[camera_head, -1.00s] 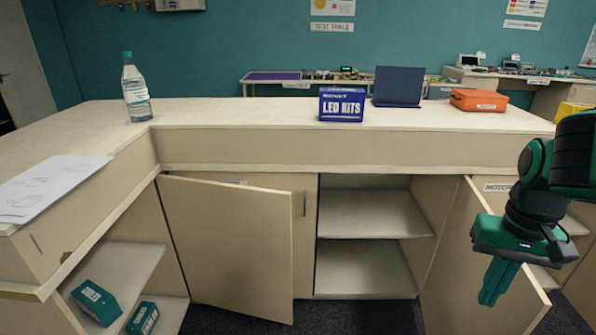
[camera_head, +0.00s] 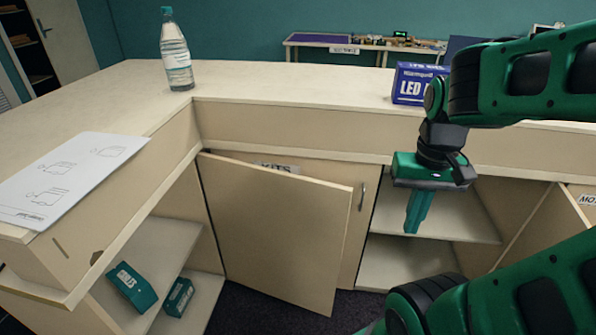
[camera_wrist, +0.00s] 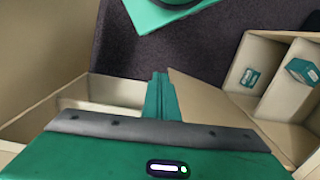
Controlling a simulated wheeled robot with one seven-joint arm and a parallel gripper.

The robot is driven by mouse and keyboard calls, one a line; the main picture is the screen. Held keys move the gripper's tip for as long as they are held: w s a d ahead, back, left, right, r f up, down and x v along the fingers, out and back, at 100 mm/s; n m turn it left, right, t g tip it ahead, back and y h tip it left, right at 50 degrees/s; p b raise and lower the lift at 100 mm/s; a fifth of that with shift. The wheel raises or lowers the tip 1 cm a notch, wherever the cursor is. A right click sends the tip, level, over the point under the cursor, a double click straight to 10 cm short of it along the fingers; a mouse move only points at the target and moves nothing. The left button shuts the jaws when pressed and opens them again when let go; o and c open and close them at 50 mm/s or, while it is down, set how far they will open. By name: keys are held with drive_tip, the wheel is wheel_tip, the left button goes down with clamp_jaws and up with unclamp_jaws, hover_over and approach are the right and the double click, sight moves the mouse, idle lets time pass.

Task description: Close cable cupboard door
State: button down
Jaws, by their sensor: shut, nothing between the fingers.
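A beige cupboard door (camera_head: 270,230) stands open at the inner corner of the counter, its left edge at the corner and its free edge swung outward. It also shows edge-on in the wrist view (camera_wrist: 215,110). A label (camera_head: 277,168) behind it is partly hidden, so I cannot tell which door is the cable one. My gripper (camera_head: 413,228) is shut and empty, pointing down in front of the open shelves, to the right of the door's free edge and apart from it. In the wrist view the fingers (camera_wrist: 160,95) appear beside the door's edge.
Open shelves (camera_head: 440,212) are behind my gripper. A left cupboard holds teal boxes (camera_head: 132,286). The counter carries a bottle (camera_head: 176,55), a paper sheet (camera_head: 70,172) and a blue LED kits box (camera_head: 418,84). A motor-labelled panel (camera_head: 580,205) is at the right. Dark floor is in front.

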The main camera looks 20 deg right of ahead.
drive_tip(key=shift+w, duration=0.3)
drive_tip(key=w+m+t+h, duration=0.3)
drive_tip(key=w, duration=2.5)
wheel_tip(320, 180, down, 8)
drive_tip(key=shift+a+f, duration=0.25)
drive_tip(key=shift+a, duration=0.1)
